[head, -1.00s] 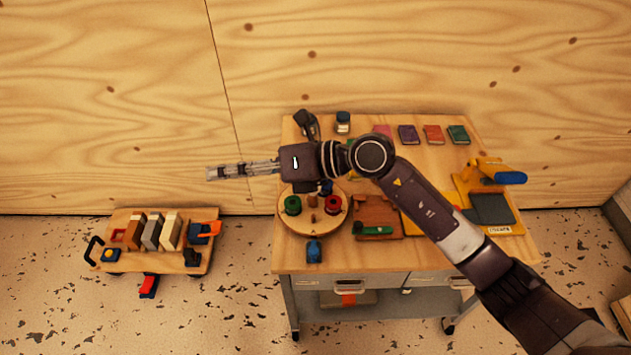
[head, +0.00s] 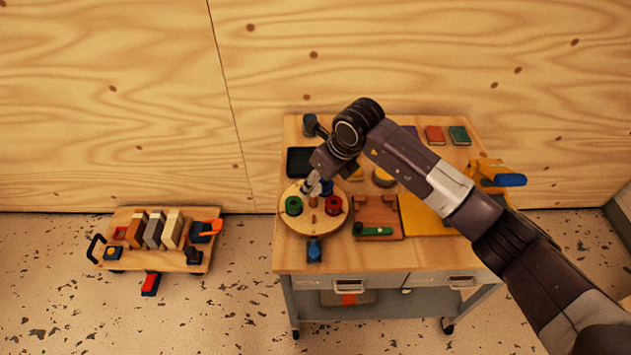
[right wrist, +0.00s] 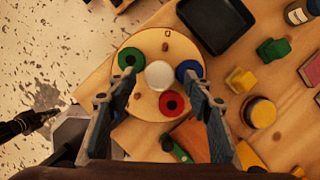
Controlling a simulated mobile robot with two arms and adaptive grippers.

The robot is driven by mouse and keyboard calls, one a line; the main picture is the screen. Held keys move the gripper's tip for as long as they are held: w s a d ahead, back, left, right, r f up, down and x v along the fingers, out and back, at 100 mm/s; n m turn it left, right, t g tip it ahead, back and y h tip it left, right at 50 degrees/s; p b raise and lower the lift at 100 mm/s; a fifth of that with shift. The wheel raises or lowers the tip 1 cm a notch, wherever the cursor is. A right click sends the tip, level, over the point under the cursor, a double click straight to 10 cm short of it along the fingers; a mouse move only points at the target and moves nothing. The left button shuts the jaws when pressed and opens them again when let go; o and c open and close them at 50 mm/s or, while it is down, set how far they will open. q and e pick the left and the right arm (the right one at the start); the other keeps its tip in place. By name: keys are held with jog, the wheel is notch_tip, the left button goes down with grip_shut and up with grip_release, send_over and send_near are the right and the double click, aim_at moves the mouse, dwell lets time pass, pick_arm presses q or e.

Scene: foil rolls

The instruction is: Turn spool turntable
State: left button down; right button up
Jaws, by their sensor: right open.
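The spool turntable (head: 302,228) is a round wooden disc at the left of the table. It carries a green spool (head: 293,205), a red spool (head: 333,205) and a blue spool (head: 327,187). My right gripper (head: 313,187) points down over the disc's back part. In the right wrist view my right gripper (right wrist: 158,80) is open, with one finger near the green spool (right wrist: 130,58) and the other near the blue spool (right wrist: 188,70). A pale round piece (right wrist: 160,75) shows between the fingertips. I cannot tell whether the fingers touch anything.
A black tray (right wrist: 215,20) lies just behind the disc. A blue object (head: 314,250) stands in front of it, and a brown board (head: 376,215) lies to its right. A low cart (head: 155,235) with upright blocks stands on the floor at the left.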

jog(key=shift+w+a+f, duration=0.15)
jog(key=shift+a+f, duration=0.05)
jog(key=shift+f, duration=0.45)
grip_shut()
